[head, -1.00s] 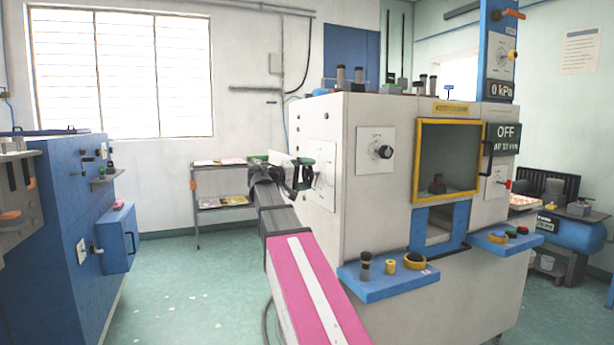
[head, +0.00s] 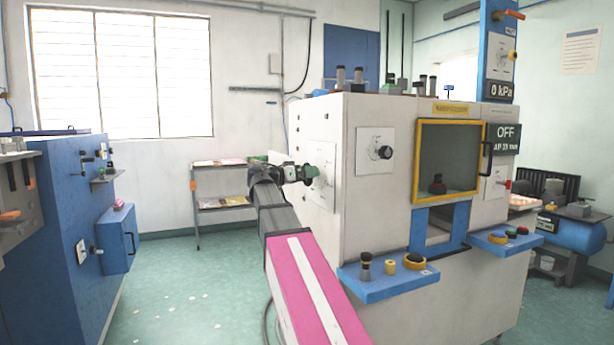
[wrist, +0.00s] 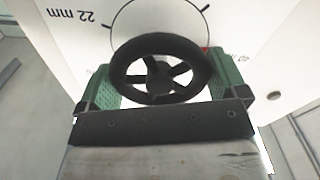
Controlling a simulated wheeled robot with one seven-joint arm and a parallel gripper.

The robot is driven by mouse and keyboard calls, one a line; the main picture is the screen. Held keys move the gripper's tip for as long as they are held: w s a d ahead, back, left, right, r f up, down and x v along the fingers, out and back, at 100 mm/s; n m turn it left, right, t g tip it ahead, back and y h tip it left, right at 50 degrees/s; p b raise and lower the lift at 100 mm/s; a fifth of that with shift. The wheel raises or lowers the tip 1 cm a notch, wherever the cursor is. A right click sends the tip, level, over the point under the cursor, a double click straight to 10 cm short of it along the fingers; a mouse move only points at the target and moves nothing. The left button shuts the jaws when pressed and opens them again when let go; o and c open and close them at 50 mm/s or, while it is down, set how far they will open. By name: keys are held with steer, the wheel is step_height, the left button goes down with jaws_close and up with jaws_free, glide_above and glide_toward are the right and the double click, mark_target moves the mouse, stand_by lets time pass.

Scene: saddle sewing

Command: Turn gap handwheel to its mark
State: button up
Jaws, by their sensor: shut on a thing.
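The gap handwheel (wrist: 134,49) is a black spoked wheel on a white dial plate (wrist: 232,18), seen up close in the wrist view. My gripper (wrist: 160,82) has its green fingers on the left and right sides of the wheel's rim and is shut on it. The dial shows a thin black arc and an upside-down "22 mm" label. A small red mark (wrist: 205,49) shows at the wheel's right edge. In the head view my gripper (head: 308,173) is at the left face of the white machine, and the wheel is mostly hidden behind it.
The white machine (head: 385,225) fills the middle right, with a second black knob (head: 385,152) on its front and a blue shelf (head: 392,287) sticking out below. A blue cabinet (head: 70,225) stands at the left. Open floor (head: 180,280) lies between them.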

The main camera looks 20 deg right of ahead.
steer(key=shift+s+f+m, duration=0.1)
steer(key=shift+m, duration=0.7)
steer(key=o, duration=0.6)
steer(key=a, duration=1)
steer(key=shift+s+a, duration=0.15)
steer(key=shift+a, duration=0.25)
